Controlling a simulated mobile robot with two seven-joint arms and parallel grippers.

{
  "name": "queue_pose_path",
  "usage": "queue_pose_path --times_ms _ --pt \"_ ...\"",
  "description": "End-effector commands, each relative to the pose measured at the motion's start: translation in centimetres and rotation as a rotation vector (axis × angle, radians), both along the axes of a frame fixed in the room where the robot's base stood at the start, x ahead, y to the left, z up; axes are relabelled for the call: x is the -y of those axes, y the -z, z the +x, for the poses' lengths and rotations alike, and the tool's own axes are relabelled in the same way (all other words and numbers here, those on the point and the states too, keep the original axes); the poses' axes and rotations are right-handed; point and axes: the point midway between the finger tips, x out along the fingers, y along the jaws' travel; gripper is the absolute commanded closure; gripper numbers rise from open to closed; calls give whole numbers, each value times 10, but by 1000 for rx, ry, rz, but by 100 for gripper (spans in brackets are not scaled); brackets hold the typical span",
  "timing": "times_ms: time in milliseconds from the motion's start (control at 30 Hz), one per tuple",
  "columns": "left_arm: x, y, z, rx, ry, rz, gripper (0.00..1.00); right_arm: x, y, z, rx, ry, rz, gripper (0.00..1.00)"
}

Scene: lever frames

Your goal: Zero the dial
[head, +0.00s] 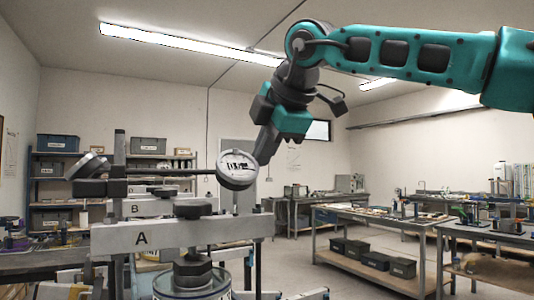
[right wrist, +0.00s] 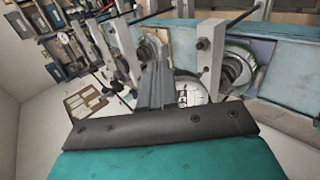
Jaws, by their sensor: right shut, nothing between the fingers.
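A round dial (head: 238,170) with a white face, dark markings and a grey rim hangs tilted at the end of a thin dark rod, left of the picture's middle in the head view. Its pointer is too small to read. My right gripper (head: 264,153) comes down from the upper right, shut and empty, with its tips at the dial's upper right rim. I cannot tell whether they touch it. In the right wrist view my shut fingers (right wrist: 152,88) cover part of the dial (right wrist: 192,93). My left gripper is not in view.
A grey bar marked A (head: 180,234) with dark knobs lies below the dial; a plate marked B (head: 136,208) is behind. A dark post (head: 119,155) and another round head (head: 88,168) stand left. Workbenches (head: 380,219) are at the right; shelves (head: 70,165) at the back.

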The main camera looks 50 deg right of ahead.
Motion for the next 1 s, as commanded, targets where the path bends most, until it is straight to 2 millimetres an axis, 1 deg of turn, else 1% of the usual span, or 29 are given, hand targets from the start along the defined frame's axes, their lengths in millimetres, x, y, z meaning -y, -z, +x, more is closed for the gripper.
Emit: queue_pose_path --times_ms 333,767,1000 --pt "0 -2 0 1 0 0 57 -1 -4 5 -1 -1 1 100" --pt "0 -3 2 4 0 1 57 -1 -5 5 0 -1 1 100" --pt "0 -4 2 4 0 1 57 5 -7 5 0 0 0 100"
